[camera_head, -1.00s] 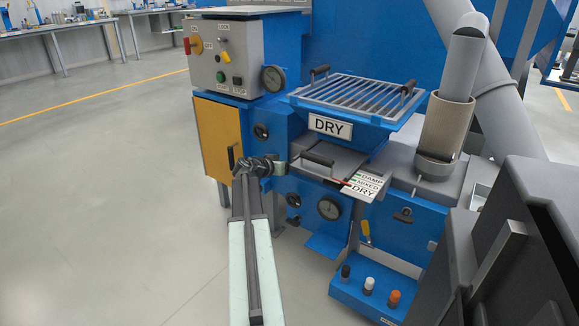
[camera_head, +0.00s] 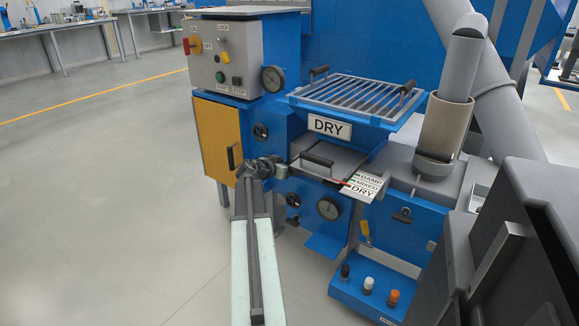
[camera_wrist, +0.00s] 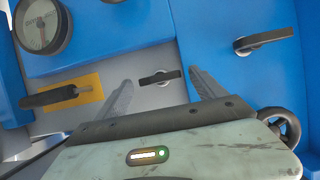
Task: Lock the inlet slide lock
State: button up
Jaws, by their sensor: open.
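A small dark lever on a grey plate (camera_wrist: 160,78) shows between my fingers in the wrist view; it looks like the slide lock, but no label is readable there. It lies roughly crosswise between the fingertips. My gripper (camera_wrist: 160,84) is open, with one finger on each side of the lever; contact cannot be told. In the head view my gripper (camera_head: 262,168) is beside the left end of the inlet slide (camera_head: 335,162), under the DRY sign (camera_head: 330,127). The gripper hides the lock there.
In the wrist view a gauge (camera_wrist: 42,24) is at upper left, a black handle (camera_wrist: 55,96) below it, and another lever (camera_wrist: 263,41) at upper right. The control box (camera_head: 228,58) and yellow door (camera_head: 215,140) stand left of the slide. Floor at left is clear.

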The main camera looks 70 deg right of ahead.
jog(key=p+v, duration=0.2)
jog(key=v, duration=0.5)
jog(key=shift+w+a+r, duration=0.1)
